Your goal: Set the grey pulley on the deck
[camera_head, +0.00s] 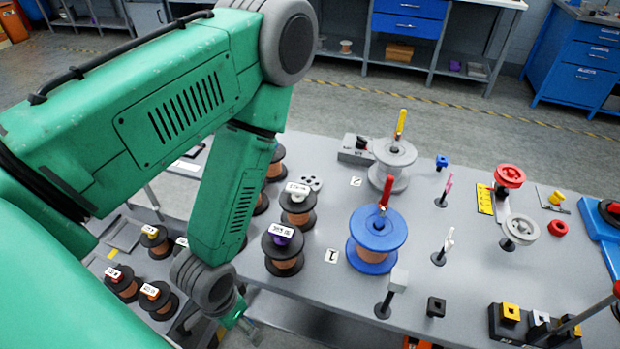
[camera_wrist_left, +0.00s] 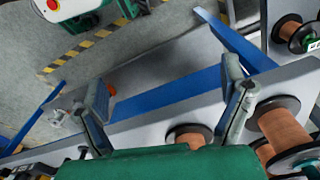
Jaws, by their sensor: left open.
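A light grey pulley (camera_head: 520,229) sits flat on a short dark-based stand at the right of the grey table, in the head view. A larger grey spool (camera_head: 392,158) with a yellow handle stands at the table's back. I cannot tell which surface is the deck. My left gripper (camera_head: 250,330) hangs low at the table's front left edge, far left of the grey pulley and partly hidden by my arm. In the wrist view my left gripper (camera_wrist_left: 168,80) shows its two fingers wide apart with nothing between them. My right gripper is not in view.
A blue spool (camera_head: 376,240) with a red handle stands mid-table. Several copper-wound spools (camera_head: 283,250) are at the left. A red pulley (camera_head: 509,176) is behind the grey pulley. Small posts (camera_head: 438,258) stand between. Dark blocks (camera_head: 510,322) line the front right.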

